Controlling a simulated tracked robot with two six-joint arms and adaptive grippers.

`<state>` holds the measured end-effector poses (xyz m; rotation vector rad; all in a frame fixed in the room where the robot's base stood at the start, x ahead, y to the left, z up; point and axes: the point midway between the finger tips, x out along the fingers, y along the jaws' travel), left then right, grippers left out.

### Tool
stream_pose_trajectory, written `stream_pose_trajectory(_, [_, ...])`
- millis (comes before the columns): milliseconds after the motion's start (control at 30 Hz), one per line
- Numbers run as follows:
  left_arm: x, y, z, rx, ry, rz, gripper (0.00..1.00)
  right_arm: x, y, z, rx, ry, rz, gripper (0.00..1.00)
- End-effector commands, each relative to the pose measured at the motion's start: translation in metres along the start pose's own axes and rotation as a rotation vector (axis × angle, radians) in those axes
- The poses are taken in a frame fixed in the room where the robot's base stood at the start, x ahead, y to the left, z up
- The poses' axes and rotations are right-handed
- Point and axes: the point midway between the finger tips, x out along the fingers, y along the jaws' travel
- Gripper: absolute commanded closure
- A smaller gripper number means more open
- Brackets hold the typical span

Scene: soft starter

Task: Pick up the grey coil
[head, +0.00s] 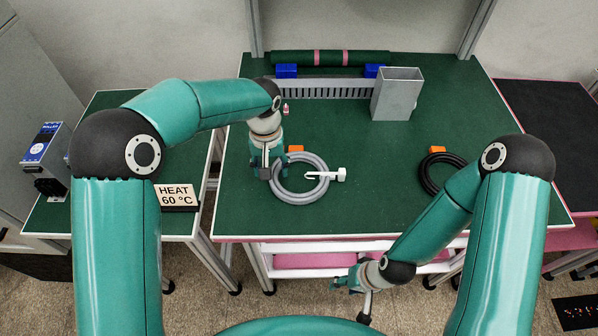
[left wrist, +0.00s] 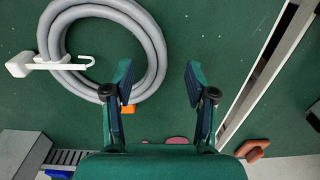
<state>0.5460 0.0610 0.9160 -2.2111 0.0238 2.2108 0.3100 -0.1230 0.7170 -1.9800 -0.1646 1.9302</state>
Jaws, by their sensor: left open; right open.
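The grey coil (head: 294,197) lies flat on the green table, left of its middle. It also fills the upper left of the left wrist view (left wrist: 154,45). A white hook-shaped piece (head: 328,175) lies across its right side. My left gripper (head: 266,172) is at the coil's left edge in the head view. In the left wrist view its open fingers (left wrist: 158,80) show bare table between them, with the coil beside the left finger. I cannot tell their height above the table. My right gripper (head: 345,283) is open and empty, low in front of the table's front edge.
A black coil (head: 428,180) lies to the right, partly behind my right arm. Orange blocks (head: 437,150) sit by both coils. A grey upright box (head: 397,95) and slotted grey duct (head: 330,90) stand at the back. The table's middle is clear.

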Motion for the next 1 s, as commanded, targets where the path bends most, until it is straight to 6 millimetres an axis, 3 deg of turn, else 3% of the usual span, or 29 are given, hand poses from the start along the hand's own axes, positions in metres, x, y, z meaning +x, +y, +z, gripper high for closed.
stream_pose_trajectory(233, [0.029,0.002,-0.003,0.000,-0.003,-0.001,0.44,-0.011,-0.004,0.000,0.000,0.000,0.000,0.52])
stream_pose_trajectory(500, [0.033,0.002,-0.004,0.000,0.000,0.000,0.44,-0.011,-0.004,0.000,0.000,0.000,0.000,0.52])
stream_pose_trajectory(833, [0.032,0.002,-0.004,0.000,0.000,0.000,0.99,-0.011,-0.004,0.000,0.000,0.000,0.000,0.52])
stream_pose_trajectory(1000, [0.032,0.002,-0.004,0.000,0.001,0.000,1.00,-0.011,-0.004,0.000,0.000,0.000,0.000,0.52])
